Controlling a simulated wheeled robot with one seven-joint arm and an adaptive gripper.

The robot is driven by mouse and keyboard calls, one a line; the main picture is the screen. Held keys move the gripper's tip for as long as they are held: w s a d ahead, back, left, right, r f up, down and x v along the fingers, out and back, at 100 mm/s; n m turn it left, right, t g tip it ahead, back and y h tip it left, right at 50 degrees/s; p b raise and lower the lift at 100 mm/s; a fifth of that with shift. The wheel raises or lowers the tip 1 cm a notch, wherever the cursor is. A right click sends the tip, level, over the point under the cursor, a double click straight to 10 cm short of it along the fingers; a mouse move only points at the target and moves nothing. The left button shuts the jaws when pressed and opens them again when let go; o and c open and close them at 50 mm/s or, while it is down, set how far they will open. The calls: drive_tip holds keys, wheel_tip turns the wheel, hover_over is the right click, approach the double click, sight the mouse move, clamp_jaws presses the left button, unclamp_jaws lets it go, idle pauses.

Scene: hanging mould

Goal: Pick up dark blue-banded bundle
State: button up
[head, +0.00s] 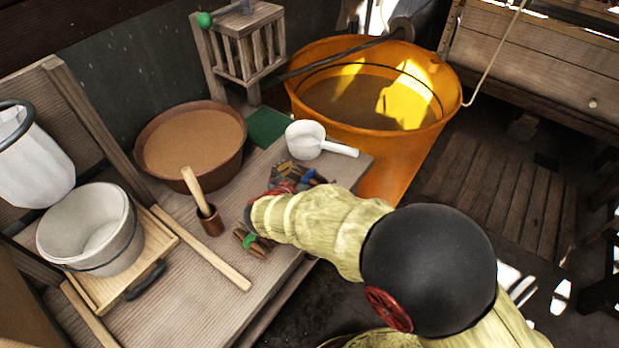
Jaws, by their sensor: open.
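A bundle of short brown sticks with a dark blue band (310,177) lies on the wooden bench (190,300), just beyond my sleeved arm. More small bundles lie close against its left side, and a red piece shows beside them. A bundle with a green band (250,241) lies apart, nearer the front edge. My gripper (250,216) is at the end of the pale yellow sleeve, between the green-banded bundle and the blue-banded one. Only a dark bit of it shows; the sleeve hides most of its fingers. It is open, and I see nothing held in it.
A white dipper (305,140) stands just behind the bundles. A brown bowl (193,145), a small cup with a wooden handle (210,220) and a flat stick (203,249) are to the left. A large orange tub (375,155) stands behind the bench's right end.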

drive_tip(key=c, duration=0.8)
drive_tip(key=shift+r, duration=0.15)
drive_tip(key=shift+c, duration=0.2)
